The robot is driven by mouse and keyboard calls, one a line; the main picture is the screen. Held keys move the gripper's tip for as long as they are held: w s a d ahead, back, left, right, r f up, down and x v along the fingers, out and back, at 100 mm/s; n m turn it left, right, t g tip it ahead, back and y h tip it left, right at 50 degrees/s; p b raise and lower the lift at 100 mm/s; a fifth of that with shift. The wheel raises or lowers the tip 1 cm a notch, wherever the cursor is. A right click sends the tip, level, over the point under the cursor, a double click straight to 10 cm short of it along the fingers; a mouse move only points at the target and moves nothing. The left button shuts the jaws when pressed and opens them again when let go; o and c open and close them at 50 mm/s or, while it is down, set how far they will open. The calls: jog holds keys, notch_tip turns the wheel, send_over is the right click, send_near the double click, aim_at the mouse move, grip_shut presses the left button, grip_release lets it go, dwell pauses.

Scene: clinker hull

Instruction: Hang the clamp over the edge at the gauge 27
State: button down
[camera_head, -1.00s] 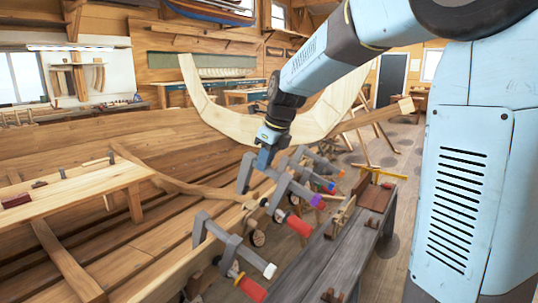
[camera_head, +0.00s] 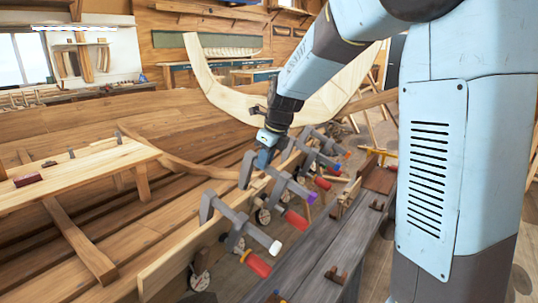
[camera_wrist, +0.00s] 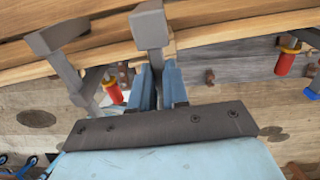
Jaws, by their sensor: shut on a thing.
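My gripper (camera_head: 263,160) is shut on a grey clamp (camera_head: 280,180) with a purple screw end, at the upper edge of the hull's plank (camera_head: 170,265). In the wrist view my blue gripper fingers (camera_wrist: 160,85) close around its grey bar, and its jaw (camera_wrist: 150,25) reaches over the plank edge. Whether it touches the plank I cannot tell. Round gauges show along the plank's outer side, one near the held clamp (camera_head: 263,216) and another lower (camera_head: 200,280). Their numbers are too small to read, so I cannot tell which is 27.
A clamp (camera_head: 235,225) with a white screw end and red handle hangs close to the near side. Several other clamps (camera_head: 318,150) sit farther along the edge. A grey bench (camera_head: 320,250) runs along the right; a wooden plank bench (camera_head: 85,175) stands left.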

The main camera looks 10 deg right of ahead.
jog(key=shift+x, duration=2.55)
jog(key=shift+w+a+f, duration=0.1)
jog(key=shift+f, duration=0.05)
jog(key=c, duration=1.1)
grip_release()
jog(key=shift+o, duration=0.2)
jog(key=shift+f, duration=0.1)
jog(key=v, duration=1.4)
jog(key=shift+f, duration=0.1)
